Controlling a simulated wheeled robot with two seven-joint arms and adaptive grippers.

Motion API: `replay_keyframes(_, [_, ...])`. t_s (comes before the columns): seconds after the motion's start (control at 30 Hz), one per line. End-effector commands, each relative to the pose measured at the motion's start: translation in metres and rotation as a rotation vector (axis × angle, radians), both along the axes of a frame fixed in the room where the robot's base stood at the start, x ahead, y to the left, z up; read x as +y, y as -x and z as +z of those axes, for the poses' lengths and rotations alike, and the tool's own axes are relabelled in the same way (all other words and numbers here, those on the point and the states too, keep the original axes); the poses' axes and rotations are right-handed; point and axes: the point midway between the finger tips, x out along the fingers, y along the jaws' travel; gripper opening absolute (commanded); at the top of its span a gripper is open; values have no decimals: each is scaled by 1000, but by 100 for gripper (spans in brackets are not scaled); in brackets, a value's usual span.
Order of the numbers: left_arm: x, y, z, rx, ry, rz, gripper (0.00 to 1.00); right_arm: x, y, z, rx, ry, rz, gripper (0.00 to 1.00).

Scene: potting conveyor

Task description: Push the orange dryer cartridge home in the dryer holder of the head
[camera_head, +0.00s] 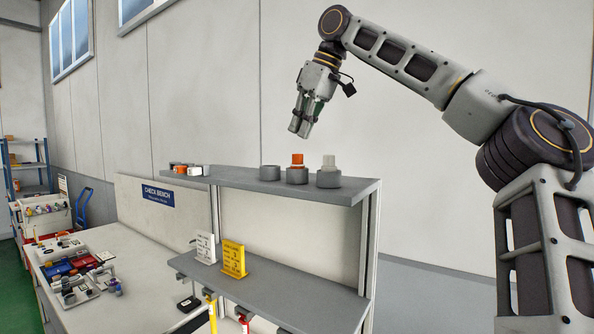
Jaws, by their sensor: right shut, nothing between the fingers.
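On the upper shelf stand grey round holders in a row. An orange cartridge (297,160) stands upright in the middle grey holder (297,176); I cannot tell how deep it sits. The left holder (270,173) shows nothing standing out of it. The right holder (328,180) carries a pale grey-white piece (328,162). I cannot tell which one is the dryer holder of the head. My right gripper (299,130) is shut and empty, pointing down above the orange cartridge in the picture and apart from it. My left gripper is not in view.
Small orange, white and dark items (186,169) lie at the shelf's left end. The upper shelf (230,180) is clear between. A white and a yellow sign (233,259) stand on the lower shelf (290,297). A bench with trays (75,268) is at left.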

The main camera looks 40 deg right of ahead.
Motion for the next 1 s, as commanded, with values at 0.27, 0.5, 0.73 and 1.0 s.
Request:
replay_keyframes(0.27, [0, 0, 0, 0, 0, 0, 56, 0, 0, 1, 0, 0, 0, 0])
replay_keyframes(0.5, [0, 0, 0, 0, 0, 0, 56, 0, 0, 1, 0, 0, 0, 23])
replay_keyframes(0.73, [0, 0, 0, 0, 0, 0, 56, 0, 0, 1, 0, 0, 0, 23])
replay_keyframes(1.0, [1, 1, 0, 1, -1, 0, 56, -1, 2, 5, -1, -1, -1, 23])
